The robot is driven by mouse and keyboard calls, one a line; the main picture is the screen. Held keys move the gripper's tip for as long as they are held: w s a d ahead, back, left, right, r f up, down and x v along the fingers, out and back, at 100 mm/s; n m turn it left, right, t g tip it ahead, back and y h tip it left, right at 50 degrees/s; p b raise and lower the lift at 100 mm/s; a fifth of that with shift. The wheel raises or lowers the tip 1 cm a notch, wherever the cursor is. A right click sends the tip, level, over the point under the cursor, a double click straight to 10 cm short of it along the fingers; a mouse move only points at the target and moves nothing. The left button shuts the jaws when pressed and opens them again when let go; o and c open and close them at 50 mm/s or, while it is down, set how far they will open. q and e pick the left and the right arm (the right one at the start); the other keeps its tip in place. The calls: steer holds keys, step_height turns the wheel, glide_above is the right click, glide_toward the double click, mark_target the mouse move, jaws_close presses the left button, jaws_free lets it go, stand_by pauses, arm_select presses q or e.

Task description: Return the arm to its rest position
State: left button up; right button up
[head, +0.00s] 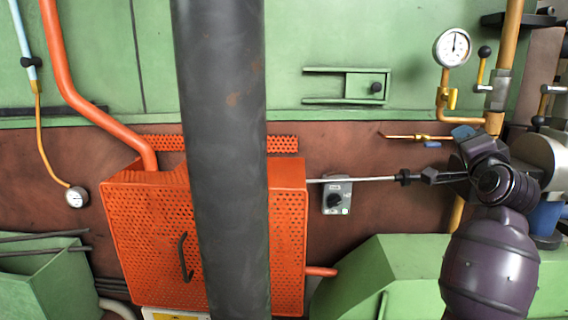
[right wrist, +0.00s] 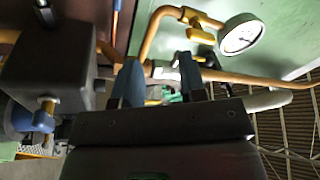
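My right arm (head: 490,262) comes in at the lower right of the head view, its dark purple forearm rising to a black wrist. My right gripper (head: 464,136) is near the wall pipework at the right. In the right wrist view its two dark blue fingers (right wrist: 158,80) stand apart with a gap between them, and I see nothing held. A thin metal rod (head: 360,179) with a black collar runs from the orange box toward the wrist. Its right end overlaps the wrist in the picture, and I cannot tell whether they touch. My left gripper is not in view.
A perforated orange box (head: 150,240) stands behind a large dark upright cylinder (head: 222,130). A pressure gauge (head: 452,47) and copper pipes are close to the right gripper. A grey switch box (head: 337,196) is on the wall. A green housing (head: 400,265) lies below.

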steer(key=s+a+f+n+g+y, duration=0.1)
steer(key=s+a+f+n, duration=0.3)
steer(key=f, duration=0.7)
steer(key=s+a+f+n+g+y, duration=0.1)
steer(key=s+a+f+n, duration=0.3)
steer(key=f, duration=0.6)
steer(key=s+a+f+n+y, duration=0.1)
steer(key=s+f+n, duration=0.1)
steer(key=f+n, duration=0.65)
steer(key=s+a+f+m+g+b, duration=0.1)
steer(key=s+f+g, duration=0.5)
steer(key=s+f, duration=1.7)
steer(key=shift+s+a+f+m, duration=0.25)
steer(key=shift+f+m, duration=0.1)
steer(key=shift+f, duration=0.2)
